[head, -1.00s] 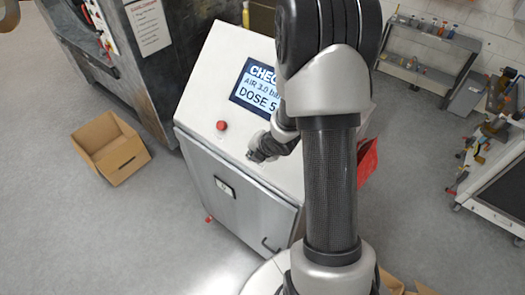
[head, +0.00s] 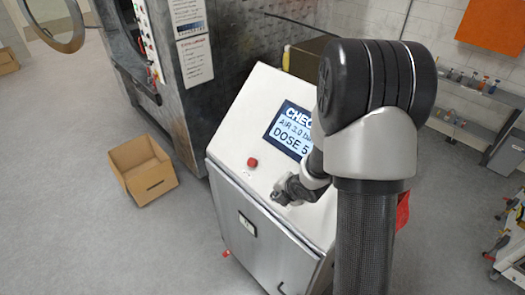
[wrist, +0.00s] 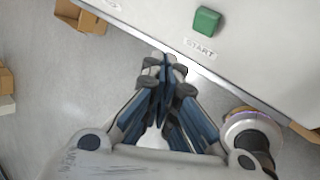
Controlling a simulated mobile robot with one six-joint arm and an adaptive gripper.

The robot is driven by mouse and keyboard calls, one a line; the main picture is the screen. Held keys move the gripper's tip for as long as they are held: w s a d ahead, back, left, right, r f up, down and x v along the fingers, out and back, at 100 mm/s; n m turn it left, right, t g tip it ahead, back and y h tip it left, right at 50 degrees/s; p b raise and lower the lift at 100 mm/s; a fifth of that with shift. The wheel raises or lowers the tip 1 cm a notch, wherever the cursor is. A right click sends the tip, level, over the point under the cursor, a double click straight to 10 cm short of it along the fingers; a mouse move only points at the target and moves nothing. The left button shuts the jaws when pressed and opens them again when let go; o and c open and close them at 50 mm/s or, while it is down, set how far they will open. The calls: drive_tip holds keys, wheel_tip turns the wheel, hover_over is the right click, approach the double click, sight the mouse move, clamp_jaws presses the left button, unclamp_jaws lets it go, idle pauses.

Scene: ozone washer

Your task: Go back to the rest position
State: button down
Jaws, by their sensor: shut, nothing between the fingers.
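My gripper (wrist: 165,65) is shut and empty in the wrist view, its fingertips together near the lower edge of a pale console panel. A green button (wrist: 207,20) with a START label (wrist: 200,49) sits on that panel, beyond the fingertips and to their right. In the head view my gripper (head: 283,192) is small and hangs by the sloped face of the control console (head: 238,130). My arm hides part of the console's right side. The green button is hidden in the head view.
The console screen (head: 289,130) partly reads CHECK, AIR 3.0 and DOSE 5. A red button (head: 252,162) is left below it. An open cardboard box (head: 145,170) stands on the floor at left. A large metal machine (head: 170,70) stands behind. Shelves (head: 468,105) are at right.

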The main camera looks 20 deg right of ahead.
wheel_tip(320, 180, up, 4)
drive_tip(key=s+m+h+b, duration=0.3)
drive_tip(key=m+b, duration=0.5)
drive_tip(key=s+a+m+g+y+b, duration=0.1)
drive_tip(key=s+a+m+b, duration=0.5)
drive_tip(key=s+m, duration=0.2)
drive_tip(key=s+a+m+g+y+b, duration=0.1)
drive_tip(key=s+a+m+b, duration=0.5)
drive_tip(key=s, duration=0.7)
drive_tip(key=shift+s+a+f+m+y+b, duration=0.3)
drive_tip(key=shift+f+m+b, duration=0.2)
drive_tip(key=shift+m, duration=0.5)
drive_tip(key=shift+w, duration=0.1)
idle(3.8)
